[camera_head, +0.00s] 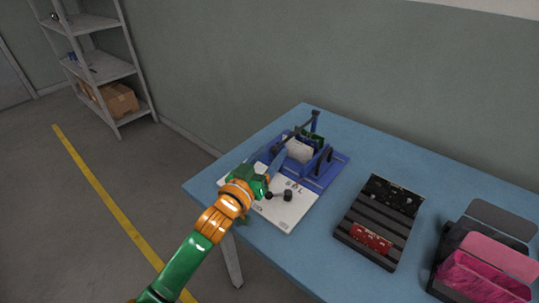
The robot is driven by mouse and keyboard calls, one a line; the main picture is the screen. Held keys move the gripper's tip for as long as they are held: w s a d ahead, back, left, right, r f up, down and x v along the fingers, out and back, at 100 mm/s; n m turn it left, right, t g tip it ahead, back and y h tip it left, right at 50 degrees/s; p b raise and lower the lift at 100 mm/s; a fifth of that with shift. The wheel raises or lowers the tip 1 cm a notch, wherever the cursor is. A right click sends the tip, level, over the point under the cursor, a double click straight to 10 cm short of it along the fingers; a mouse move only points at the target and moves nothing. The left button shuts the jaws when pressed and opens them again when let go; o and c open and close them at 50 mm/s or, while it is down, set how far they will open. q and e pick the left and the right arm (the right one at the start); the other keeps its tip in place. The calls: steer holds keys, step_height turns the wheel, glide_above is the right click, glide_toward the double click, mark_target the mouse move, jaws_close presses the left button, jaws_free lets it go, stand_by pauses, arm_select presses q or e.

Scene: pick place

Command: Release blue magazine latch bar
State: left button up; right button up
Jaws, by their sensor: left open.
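A dark latch bar (301,128) slants across the top of the fixture, from a blue post at the back toward the left. A white block and a green board sit inside the fixture. My left gripper (272,171) is at the near left side of the fixture, over the white plate. It is open, and no object shows in it. Its fingers are small here, and I cannot tell whether they touch the fixture. My right gripper is out of view.
A black knob (288,195) stands on the white plate near my left gripper. A black slotted rack (378,222) holding a red board lies to the right. Dark and pink bins (484,275) stand at the far right. The blue table (400,165) is clear behind the rack.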

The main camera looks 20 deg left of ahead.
arm_select(q)
jaws_close()
steer(key=shift+r, duration=0.1)
stand_by(1.3)
